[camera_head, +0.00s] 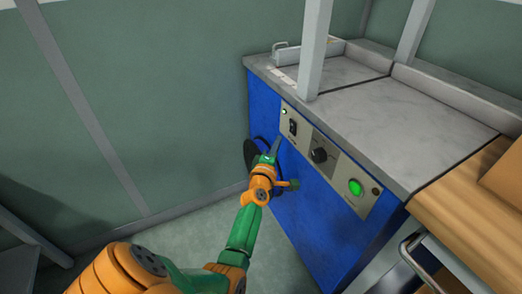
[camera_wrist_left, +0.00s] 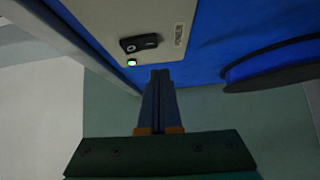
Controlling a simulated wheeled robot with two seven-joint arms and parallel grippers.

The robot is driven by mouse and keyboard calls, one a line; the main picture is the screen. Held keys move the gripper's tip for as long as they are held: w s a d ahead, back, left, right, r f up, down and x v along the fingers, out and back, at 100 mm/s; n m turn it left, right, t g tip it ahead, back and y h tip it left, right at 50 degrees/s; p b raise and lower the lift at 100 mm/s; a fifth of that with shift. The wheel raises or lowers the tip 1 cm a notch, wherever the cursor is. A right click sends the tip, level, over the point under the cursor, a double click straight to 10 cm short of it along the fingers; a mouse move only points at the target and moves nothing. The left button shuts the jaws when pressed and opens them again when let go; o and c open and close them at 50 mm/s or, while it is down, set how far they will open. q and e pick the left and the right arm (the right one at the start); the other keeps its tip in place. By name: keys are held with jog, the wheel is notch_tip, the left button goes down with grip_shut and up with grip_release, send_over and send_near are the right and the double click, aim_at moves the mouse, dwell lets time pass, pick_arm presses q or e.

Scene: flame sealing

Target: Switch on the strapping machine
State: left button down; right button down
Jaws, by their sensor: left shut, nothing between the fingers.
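The strapping machine is a blue cabinet (camera_head: 310,215) with a grey top (camera_head: 385,120) in the head view. A small green light (camera_head: 284,112) glows above the switch. My left gripper (camera_head: 275,148) is shut and empty, just below and left of the switch. In the left wrist view its fingers (camera_wrist_left: 159,75) point toward the panel, near the switch (camera_wrist_left: 141,43) and the green light (camera_wrist_left: 131,62). Contact cannot be told. My right gripper is out of view.
A dark round reel (camera_head: 251,152) sits at the cabinet's left side. A grey post (camera_head: 315,50) rises from the machine top. A wooden surface (camera_head: 465,205) with a cardboard box (camera_head: 506,178) lies to the right. Floor left of the cabinet is clear.

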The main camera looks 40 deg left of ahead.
pick_arm(q)
jog(key=p+v, duration=0.1)
jog(key=v, duration=0.8)
jog(key=shift+s+f, duration=0.35)
jog(key=shift+f, duration=0.15)
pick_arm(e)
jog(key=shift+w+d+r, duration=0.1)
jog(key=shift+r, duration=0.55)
pick_arm(q)
jog(key=shift+d, duration=0.15)
